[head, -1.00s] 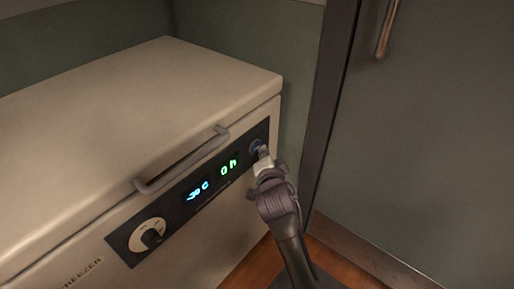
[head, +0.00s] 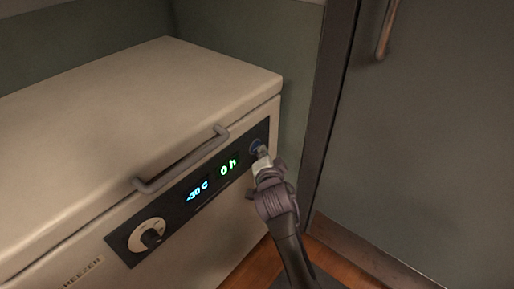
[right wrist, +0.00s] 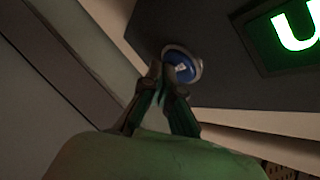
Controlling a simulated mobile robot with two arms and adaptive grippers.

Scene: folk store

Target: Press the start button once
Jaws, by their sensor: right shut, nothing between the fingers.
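The start button (head: 255,146) is a small round blue button with a pale rim at the right end of the freezer's dark control panel (head: 172,211). In the right wrist view the button (right wrist: 182,64) shows just beyond the fingertips. My right gripper (head: 261,152) is shut and empty, with its tips at the button's lower right edge in the head view. In the right wrist view the gripper (right wrist: 160,78) overlaps the button's left part. I cannot tell whether the tips touch it. My left gripper is not in view.
The white chest freezer (head: 130,105) has a closed lid with a grey handle (head: 182,163). Its panel holds a dial (head: 148,236), a blue display (head: 197,189) reading -30 C and a green display (head: 229,168). A grey door (head: 430,140) stands at the right.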

